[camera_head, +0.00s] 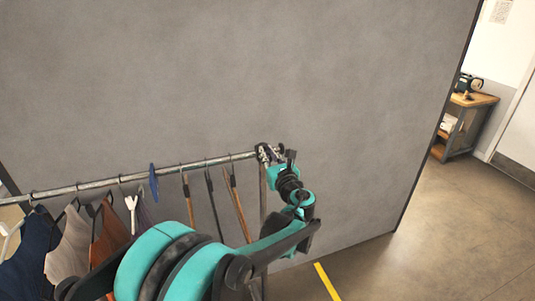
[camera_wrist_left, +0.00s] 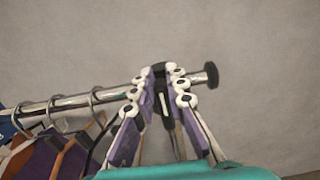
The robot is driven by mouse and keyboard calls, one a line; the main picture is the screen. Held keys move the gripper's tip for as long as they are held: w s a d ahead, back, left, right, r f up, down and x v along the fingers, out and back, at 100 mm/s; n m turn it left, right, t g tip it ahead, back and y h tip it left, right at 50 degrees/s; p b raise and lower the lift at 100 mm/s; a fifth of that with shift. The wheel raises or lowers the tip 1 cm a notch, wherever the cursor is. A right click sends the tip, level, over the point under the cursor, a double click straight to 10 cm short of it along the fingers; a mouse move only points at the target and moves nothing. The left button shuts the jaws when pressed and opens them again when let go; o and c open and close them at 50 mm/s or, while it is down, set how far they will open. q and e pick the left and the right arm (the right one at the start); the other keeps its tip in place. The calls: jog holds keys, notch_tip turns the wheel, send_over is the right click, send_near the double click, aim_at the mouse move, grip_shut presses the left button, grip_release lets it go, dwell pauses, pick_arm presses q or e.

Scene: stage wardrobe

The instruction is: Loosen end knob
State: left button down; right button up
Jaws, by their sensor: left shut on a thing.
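A metal clothes rail (camera_head: 100,184) runs to the right and ends near my left gripper (camera_head: 270,155). In the left wrist view the rail (camera_wrist_left: 68,102) ends in a round black end piece (camera_wrist_left: 210,75). Just left of that end piece, my left gripper (camera_wrist_left: 160,84) has its two jointed fingers on either side of a black fitting (camera_wrist_left: 161,98) on the rail. It is shut on this fitting, and the black end piece stands clear of the fingers. The fingers hide much of the fitting, so I cannot tell its full shape. My right gripper is not in view.
Hangers with clothes (camera_head: 70,240) fill the left part of the rail, and bare hangers (camera_head: 189,195) hang closer to my left gripper. A grey panel (camera_head: 330,90) stands behind. A small wooden table (camera_head: 465,115) is at the far right, with open floor before it.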

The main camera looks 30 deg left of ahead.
aim_at(255, 156)
pick_arm(q)
jog(key=shift+s+f, duration=0.1)
jog(key=shift+f, duration=0.05)
jog(key=n+b, duration=0.1)
jog(key=n, duration=0.3)
jog(key=s+a+f+n+b, duration=0.1)
jog(key=n, duration=0.2)
jog(key=s+n+b, duration=0.1)
jog(key=n+b, duration=0.1)
jog(key=n, duration=0.2)
jog(key=shift+a+f+n, duration=0.3)
jog(key=n, duration=0.3)
jog(key=shift+a+f+b, duration=0.1)
jog(key=shift+f+b, duration=0.25)
jog(key=shift+b, duration=0.05)
jog(key=shift+f+n+b, duration=0.15)
jog(key=shift+n+b, duration=0.05)
jog(key=shift+n, duration=0.6)
jog(key=shift+f+n+b, duration=0.15)
jog(key=shift+n+b, duration=0.05)
jog(key=shift+n, duration=0.6)
jog(key=c, duration=1.5)
grip_release()
jog(key=shift+c, duration=0.2)
